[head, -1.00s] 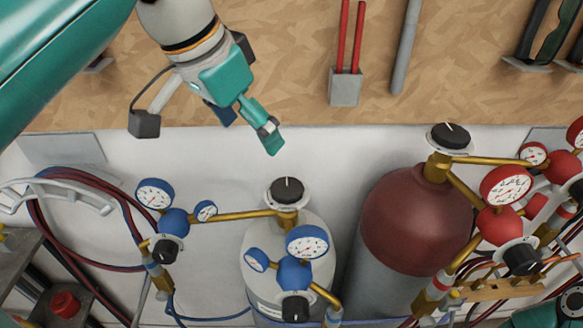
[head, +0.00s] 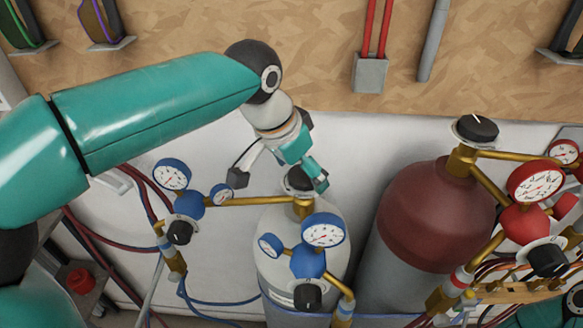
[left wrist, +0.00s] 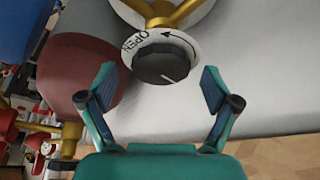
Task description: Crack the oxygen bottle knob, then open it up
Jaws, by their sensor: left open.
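The oxygen bottle is the white cylinder (head: 284,242) with blue gauges. Its black knob (head: 296,181) on top is partly hidden by my left gripper in the head view. In the left wrist view the knob (left wrist: 162,62) shows a white pointer line and sits on a white ring marked OPEN with a curved arrow. My left gripper (head: 314,177) is just above the knob. Its two fingers (left wrist: 158,88) are open, one on each side of the knob's near edge. I cannot tell whether they touch it. My right gripper is not in view.
A dark red bottle (head: 432,215) with its own black knob (head: 477,128) and red gauges stands to the right. Blue gauges (head: 323,230) and brass pipes crowd the white bottle's front. Hoses hang at the left. A wooden board is behind.

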